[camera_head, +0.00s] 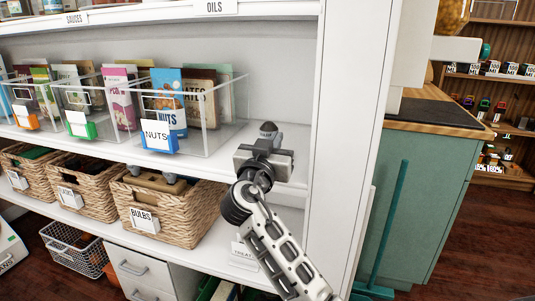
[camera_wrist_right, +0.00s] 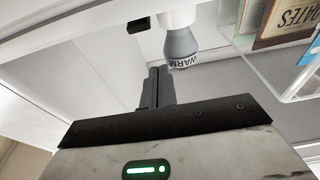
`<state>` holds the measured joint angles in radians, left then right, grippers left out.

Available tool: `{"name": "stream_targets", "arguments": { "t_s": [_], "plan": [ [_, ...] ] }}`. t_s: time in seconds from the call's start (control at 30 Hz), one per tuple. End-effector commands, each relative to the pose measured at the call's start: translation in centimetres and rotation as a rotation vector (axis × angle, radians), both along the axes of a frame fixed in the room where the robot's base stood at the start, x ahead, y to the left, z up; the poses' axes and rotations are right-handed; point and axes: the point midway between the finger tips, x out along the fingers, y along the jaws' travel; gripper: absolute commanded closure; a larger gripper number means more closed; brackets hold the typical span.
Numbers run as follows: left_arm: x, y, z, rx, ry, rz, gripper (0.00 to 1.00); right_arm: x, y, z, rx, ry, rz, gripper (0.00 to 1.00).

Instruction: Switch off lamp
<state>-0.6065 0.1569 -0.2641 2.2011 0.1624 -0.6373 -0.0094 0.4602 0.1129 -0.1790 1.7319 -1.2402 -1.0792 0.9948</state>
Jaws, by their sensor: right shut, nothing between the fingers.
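In the right wrist view a lamp bulb (camera_wrist_right: 181,47) with a grey body and a label reading "WARM" hangs from a white socket (camera_wrist_right: 178,17). A small black block (camera_wrist_right: 137,25), possibly a switch, sits left of it on a white edge. My right gripper (camera_wrist_right: 158,73) is shut and empty. Its fingertips are just below and left of the bulb; whether they touch it I cannot tell. In the head view my right gripper (camera_head: 268,133) is at the right end of the middle shelf, beside the clear bin. The lamp is not clearly visible there. My left gripper is out of view.
A clear bin (camera_head: 215,115) labelled NUTS stands left of the right gripper; its packets also show in the wrist view. Below is a wicker basket (camera_head: 195,215) labelled BULBS. A white upright panel (camera_head: 345,130) closes the shelf on the right, beside a green cabinet (camera_head: 430,190).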

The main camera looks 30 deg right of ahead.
Motion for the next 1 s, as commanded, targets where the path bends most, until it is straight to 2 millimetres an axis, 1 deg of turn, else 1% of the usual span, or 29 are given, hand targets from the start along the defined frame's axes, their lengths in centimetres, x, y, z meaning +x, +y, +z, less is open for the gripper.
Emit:
{"name": "stream_targets", "arguments": {
  "t_s": [0.03,0.1,0.2,0.3,0.43,0.77,0.93,1.0],
  "plan": [
    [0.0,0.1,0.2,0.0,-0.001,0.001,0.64,0.6,-0.8,0.4,-0.002,-0.001,-0.004,1.0],
    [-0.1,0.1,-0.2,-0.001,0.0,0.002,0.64,0.3,-0.4,-1.6,0.0,0.006,0.0,1.0],
    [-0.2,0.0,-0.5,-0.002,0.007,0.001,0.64,0.1,-0.2,-2.8,0.0,0.003,0.001,1.0],
    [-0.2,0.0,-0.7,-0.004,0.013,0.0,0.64,0.0,-0.1,-3.5,0.0,0.002,0.001,1.0],
    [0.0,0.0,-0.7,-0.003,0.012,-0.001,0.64,0.0,0.0,-3.9,0.001,0.001,0.0,1.0],
    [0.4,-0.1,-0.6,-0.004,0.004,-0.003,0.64,0.0,0.0,-4.0,-0.001,-0.001,0.0,1.0],
    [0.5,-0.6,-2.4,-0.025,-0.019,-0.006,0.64,0.0,0.1,-5.1,-0.025,-0.024,0.001,1.0],
    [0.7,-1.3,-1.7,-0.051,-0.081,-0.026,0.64,0.0,0.1,-5.6,-0.044,-0.042,0.001,1.0]
  ]
}}
